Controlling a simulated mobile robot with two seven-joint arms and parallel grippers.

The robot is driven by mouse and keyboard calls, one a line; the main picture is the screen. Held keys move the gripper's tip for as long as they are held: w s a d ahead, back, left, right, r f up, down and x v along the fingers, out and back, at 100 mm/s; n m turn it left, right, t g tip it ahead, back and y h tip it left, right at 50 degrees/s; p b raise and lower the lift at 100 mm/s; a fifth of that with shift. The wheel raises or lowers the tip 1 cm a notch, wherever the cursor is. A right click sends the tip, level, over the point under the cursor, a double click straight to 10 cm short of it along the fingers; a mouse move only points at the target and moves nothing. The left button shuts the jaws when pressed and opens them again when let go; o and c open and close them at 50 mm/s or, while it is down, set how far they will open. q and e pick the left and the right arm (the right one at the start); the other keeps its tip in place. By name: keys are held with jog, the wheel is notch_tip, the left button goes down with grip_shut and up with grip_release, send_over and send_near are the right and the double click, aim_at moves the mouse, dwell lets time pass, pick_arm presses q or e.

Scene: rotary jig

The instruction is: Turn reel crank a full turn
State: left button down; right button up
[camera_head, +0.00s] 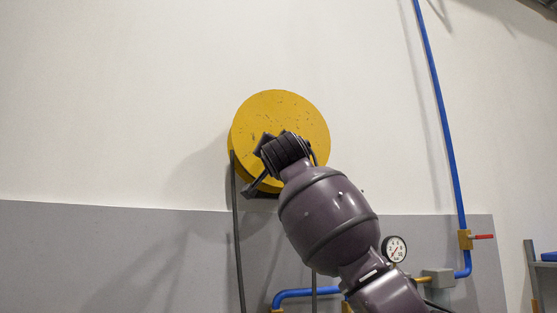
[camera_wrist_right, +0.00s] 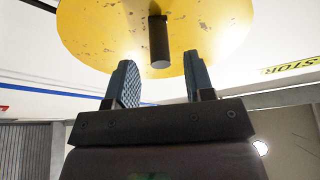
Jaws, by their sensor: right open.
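A round yellow reel (camera_head: 281,112) with scuffed paint is mounted on the wall in the head view. It also fills the top of the right wrist view (camera_wrist_right: 100,28). A dark cylindrical crank handle (camera_wrist_right: 158,42) sticks out from the reel's face. My right gripper (camera_wrist_right: 163,78) is open and empty, with the handle's end in line with the gap between its fingers, slightly beyond the tips. In the head view my right gripper (camera_head: 262,160) is in front of the reel's lower part, and my wrist hides the handle there. My left gripper is not in view.
A dark hose (camera_head: 238,240) hangs from the reel's left side. A blue pipe (camera_head: 440,110) runs down the wall at right, with a red-handled valve (camera_head: 483,237). A pressure gauge (camera_head: 394,249) sits near my right arm. The wall left of the reel is clear.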

jog(key=b+v, duration=0.2)
jog(key=v, duration=0.5)
dwell(0.3)
